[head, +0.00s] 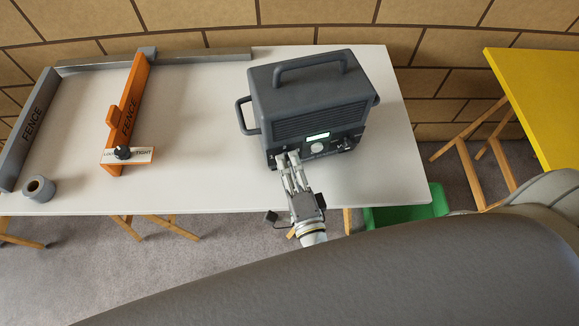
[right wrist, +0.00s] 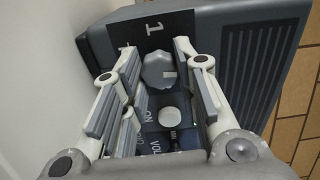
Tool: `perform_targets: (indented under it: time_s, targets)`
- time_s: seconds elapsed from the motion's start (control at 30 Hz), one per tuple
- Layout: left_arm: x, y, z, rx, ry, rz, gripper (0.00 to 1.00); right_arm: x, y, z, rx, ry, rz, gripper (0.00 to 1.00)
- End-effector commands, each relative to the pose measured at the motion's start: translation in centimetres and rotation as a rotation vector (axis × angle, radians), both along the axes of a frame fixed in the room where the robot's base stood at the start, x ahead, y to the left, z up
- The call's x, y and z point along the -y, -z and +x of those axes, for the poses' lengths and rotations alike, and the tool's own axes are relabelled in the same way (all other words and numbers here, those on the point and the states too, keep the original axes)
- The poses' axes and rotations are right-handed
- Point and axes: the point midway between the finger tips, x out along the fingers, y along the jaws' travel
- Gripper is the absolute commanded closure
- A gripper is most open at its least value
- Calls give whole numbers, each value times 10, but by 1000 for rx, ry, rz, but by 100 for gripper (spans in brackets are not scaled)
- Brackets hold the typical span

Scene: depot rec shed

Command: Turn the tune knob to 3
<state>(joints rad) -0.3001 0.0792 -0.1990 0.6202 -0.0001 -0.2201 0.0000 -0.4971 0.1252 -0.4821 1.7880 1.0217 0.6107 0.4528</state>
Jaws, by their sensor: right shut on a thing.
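A dark grey radio-like box (head: 310,100) with a top handle stands on the white table. My right gripper (head: 287,158) is at the left end of its front panel. In the right wrist view its fingers are shut on a grey faceted knob (right wrist: 158,70) with a pale mark on its face. A "1" label (right wrist: 153,28) is printed by this knob; its name is not readable, but the number fits the tune knob. A round pale button (right wrist: 171,116) sits beside it, near "ON" and "VOL" lettering. My left gripper is not in view.
A lit display (head: 317,136), a pale dial (head: 317,148) and a dark knob (head: 348,143) are further right on the panel. An orange fence (head: 126,115), a grey fence (head: 33,125) and a grey roll (head: 39,189) are on the table's left. The table between is clear.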

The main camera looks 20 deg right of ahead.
Motion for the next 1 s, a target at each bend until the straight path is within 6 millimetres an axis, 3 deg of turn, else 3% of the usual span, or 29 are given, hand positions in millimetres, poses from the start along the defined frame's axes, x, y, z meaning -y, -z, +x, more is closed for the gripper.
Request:
perform_targets:
  time_s: [1.0]
  targets:
    - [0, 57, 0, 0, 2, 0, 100, 0, 5, 0, 32, 1, 964, 96]
